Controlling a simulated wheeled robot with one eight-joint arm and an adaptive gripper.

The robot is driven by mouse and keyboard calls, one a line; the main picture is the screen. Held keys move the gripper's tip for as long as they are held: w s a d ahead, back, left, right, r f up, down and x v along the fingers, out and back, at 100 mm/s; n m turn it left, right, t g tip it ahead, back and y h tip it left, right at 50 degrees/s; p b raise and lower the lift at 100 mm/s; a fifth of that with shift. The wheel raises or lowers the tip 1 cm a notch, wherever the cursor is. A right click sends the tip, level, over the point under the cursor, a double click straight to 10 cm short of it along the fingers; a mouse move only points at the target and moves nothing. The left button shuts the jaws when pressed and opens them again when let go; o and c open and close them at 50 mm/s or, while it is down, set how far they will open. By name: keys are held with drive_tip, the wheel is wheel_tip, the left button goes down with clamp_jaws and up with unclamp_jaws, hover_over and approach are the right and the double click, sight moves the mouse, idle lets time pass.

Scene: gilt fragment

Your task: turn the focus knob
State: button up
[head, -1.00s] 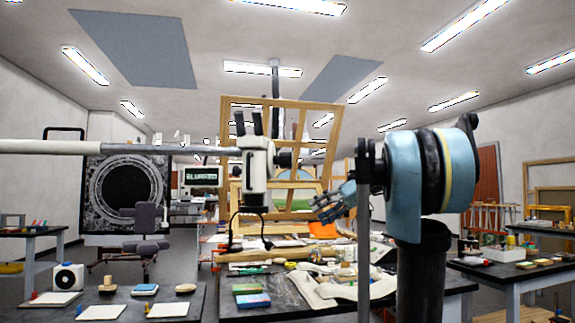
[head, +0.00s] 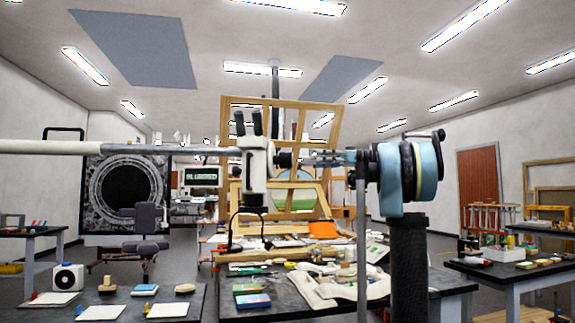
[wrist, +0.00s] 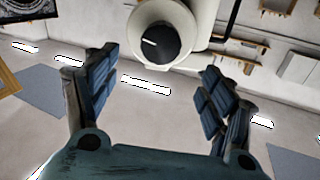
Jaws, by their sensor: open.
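The white stereo microscope (head: 255,170), with two dark eyepieces, hangs from a pale horizontal boom. Its black focus knob (head: 284,159) sticks out on the right side of the body. In the wrist view the round dark knob (wrist: 158,44) sits in a cream housing, at the top middle. My gripper (head: 304,159) points left at the knob from close by on its right. In the wrist view my gripper (wrist: 160,62) is open and empty, with one blue finger to each side of the knob's line. The fingers look apart from the knob; the exact gap is unclear.
The pale boom (head: 110,148) runs in from the left. A wooden frame (head: 325,125) stands behind the microscope. The cluttered dark table (head: 290,295) below holds boxes, cloth and tools. A thin grey post (head: 361,250) rises right of the gripper.

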sight(288, 160)
drive_tip(key=a, duration=0.9)
drive_tip(key=w+a, duration=0.1)
drive_tip(key=a, duration=0.3)
drive_tip(key=shift+a, duration=0.2)
drive_tip(key=c, duration=1.1)
